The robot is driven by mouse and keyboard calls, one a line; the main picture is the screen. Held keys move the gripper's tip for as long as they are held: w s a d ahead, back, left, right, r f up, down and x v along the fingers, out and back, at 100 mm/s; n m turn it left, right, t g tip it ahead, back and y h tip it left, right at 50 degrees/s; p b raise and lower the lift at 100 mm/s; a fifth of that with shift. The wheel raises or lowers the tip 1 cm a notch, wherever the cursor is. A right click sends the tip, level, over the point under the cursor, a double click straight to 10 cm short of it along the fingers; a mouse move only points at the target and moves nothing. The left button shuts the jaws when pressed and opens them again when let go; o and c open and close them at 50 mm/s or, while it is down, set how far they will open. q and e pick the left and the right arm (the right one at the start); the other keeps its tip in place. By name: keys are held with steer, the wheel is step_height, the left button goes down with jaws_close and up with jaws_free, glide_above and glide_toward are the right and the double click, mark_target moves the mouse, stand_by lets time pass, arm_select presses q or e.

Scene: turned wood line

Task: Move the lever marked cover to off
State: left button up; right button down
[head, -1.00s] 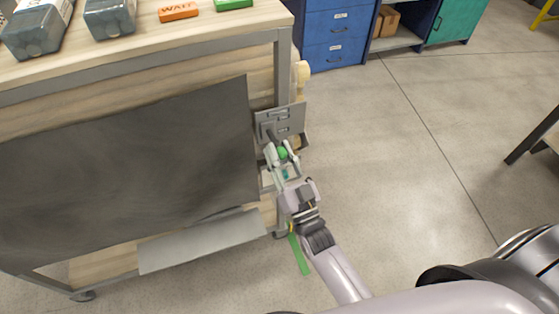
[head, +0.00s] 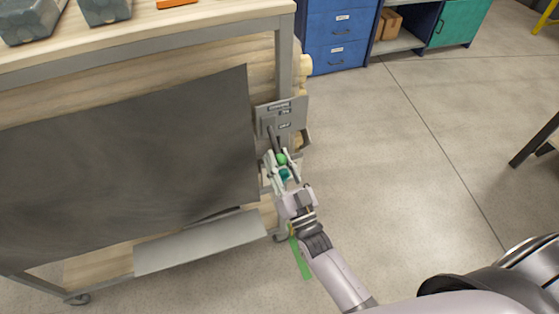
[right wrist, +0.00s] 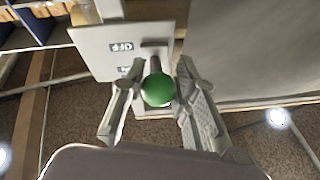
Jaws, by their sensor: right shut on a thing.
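The lever's green round knob (head: 281,159) is between the two fingers of my right gripper (head: 281,165), which is shut on it. In the right wrist view the knob (right wrist: 158,89) sits between the fingertips (right wrist: 155,88). The lever's dark stem runs from a slot in a grey plate (head: 293,112) at the bench's right end. The plate carries small labels; in the right wrist view one label (right wrist: 122,47) reads OFF upside down, and another is partly hidden by a finger. My left gripper is not in view.
A dark panel (head: 130,165) covers the bench's side, left of the plate. A grey sheet (head: 200,243) slopes out below it. Blue drawers (head: 337,35) stand behind. The floor (head: 400,160) right of my right arm is clear.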

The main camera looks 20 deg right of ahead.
steer(key=shift+w+d+f, duration=0.1)
steer(key=shift+f, duration=0.05)
steer(key=c, duration=1.3)
jaws_free()
steer(key=shift+w, duration=0.15)
steer(key=v, duration=1.2)
